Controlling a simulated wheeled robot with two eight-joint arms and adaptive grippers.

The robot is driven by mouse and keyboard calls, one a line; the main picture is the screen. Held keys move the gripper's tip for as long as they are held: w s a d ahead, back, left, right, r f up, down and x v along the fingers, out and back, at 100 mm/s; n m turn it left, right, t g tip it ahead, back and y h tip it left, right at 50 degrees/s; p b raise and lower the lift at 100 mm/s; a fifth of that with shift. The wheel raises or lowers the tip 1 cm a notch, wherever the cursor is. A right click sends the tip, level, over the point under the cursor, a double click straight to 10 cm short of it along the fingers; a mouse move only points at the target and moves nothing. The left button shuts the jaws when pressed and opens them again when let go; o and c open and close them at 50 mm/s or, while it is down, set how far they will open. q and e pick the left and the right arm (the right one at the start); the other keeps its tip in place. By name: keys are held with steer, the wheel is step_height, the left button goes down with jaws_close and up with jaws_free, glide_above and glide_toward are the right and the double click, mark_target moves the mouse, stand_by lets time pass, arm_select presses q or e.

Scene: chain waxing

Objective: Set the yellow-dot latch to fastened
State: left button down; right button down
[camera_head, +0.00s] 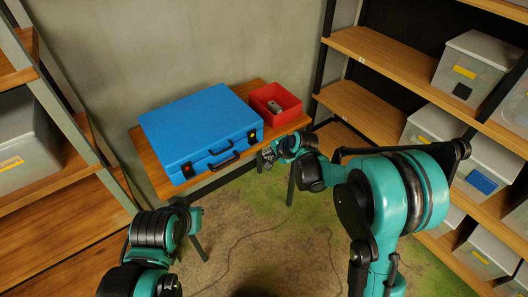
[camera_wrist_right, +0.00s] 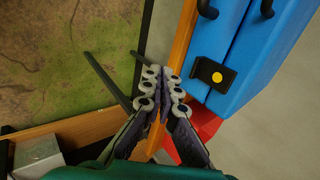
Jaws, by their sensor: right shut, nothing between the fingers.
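A blue case (camera_head: 200,122) lies closed on a small wooden table (camera_head: 150,160). The yellow-dot latch (camera_head: 252,136) is a black plate at the right end of its front; it also shows in the right wrist view (camera_wrist_right: 213,74). I cannot tell whether it is fastened. A second latch with a reddish dot (camera_head: 187,170) is at the left end. My right gripper (camera_head: 266,157) is shut and empty in front of the case's right end; in the wrist view its fingertips (camera_wrist_right: 163,82) are beside the latch, apart from it. My left gripper's fingers are not clear near the left arm's end (camera_head: 180,203).
A black carry handle (camera_head: 223,160) sticks out between the latches. A red bin (camera_head: 275,103) with a grey object stands right of the case. Shelves with boxes (camera_head: 472,65) flank both sides. Floor in front of the table is open.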

steer(key=s+d+p, duration=0.2)
steer(key=s+d, duration=0.3)
steer(key=s, duration=0.2)
steer(key=shift+s+d, duration=0.15)
steer(key=shift+d, duration=0.1)
steer(key=s+d+r+n+h, duration=0.1)
steer(key=s+d+r+n, duration=0.2)
steer(key=s, duration=0.4)
steer(key=s+d+r+n+h, duration=0.2)
steer(key=s+d+r+n, duration=0.2)
steer(key=s, duration=0.3)
steer(key=s+d+r+n+t+h, duration=0.1)
steer(key=s+d+r+n, duration=0.2)
steer(key=s+r, duration=0.3)
steer(key=shift+s+d+n+h, duration=0.3)
steer(key=shift+s+d, duration=0.25)
steer(key=shift+s, duration=0.05)
